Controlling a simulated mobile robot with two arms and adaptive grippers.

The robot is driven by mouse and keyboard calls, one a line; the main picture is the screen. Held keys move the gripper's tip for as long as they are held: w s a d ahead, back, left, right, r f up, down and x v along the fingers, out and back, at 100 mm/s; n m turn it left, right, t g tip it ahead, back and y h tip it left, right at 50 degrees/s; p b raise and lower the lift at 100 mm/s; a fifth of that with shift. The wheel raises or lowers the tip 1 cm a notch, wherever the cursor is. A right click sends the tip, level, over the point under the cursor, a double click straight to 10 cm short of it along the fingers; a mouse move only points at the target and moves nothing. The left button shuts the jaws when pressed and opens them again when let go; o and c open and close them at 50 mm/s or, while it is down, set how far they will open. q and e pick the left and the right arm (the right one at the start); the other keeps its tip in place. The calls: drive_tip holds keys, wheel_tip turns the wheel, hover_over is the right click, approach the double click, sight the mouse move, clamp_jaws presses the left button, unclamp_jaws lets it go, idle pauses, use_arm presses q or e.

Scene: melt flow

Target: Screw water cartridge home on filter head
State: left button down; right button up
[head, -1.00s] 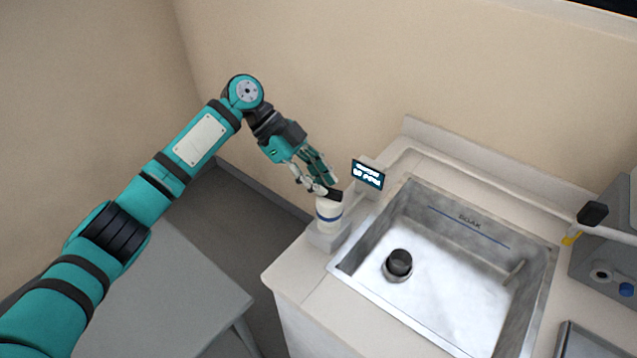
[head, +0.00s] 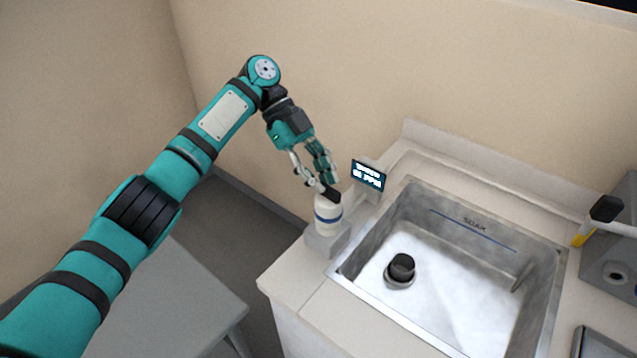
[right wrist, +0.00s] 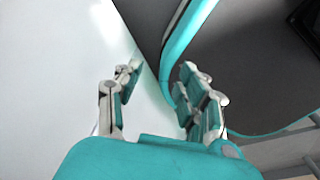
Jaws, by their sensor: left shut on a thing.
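The water cartridge (head: 328,216) is white with a blue band and stands upright on a grey block (head: 322,244), which looks like the filter head, at the counter's left end. My left gripper (head: 329,187) comes down from the upper left and is shut on the black top of the cartridge. The fingers hide part of that top. I cannot tell how far the cartridge is seated. My right gripper (right wrist: 160,85) shows in the right wrist view with its fingers apart and nothing between them.
A small lit display (head: 369,176) stands behind the cartridge; its text is too small to read. A steel sink (head: 455,305) with a dark drain piece (head: 401,266) lies to the right. A grey table (head: 180,310) is at the lower left.

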use_arm(q)
drive_tip(key=shift+f+m+g+y+b, duration=0.3)
drive_tip(key=shift+f+m+b, duration=0.1)
drive_tip(key=shift+f, duration=0.05)
drive_tip(key=c, duration=1.2)
unclamp_jaws()
drive_tip(key=shift+r, duration=0.2)
drive_tip(key=shift+w+r, duration=0.1)
drive_tip(key=shift+r+p, duration=1.2)
drive_tip(key=shift+r, duration=0.3)
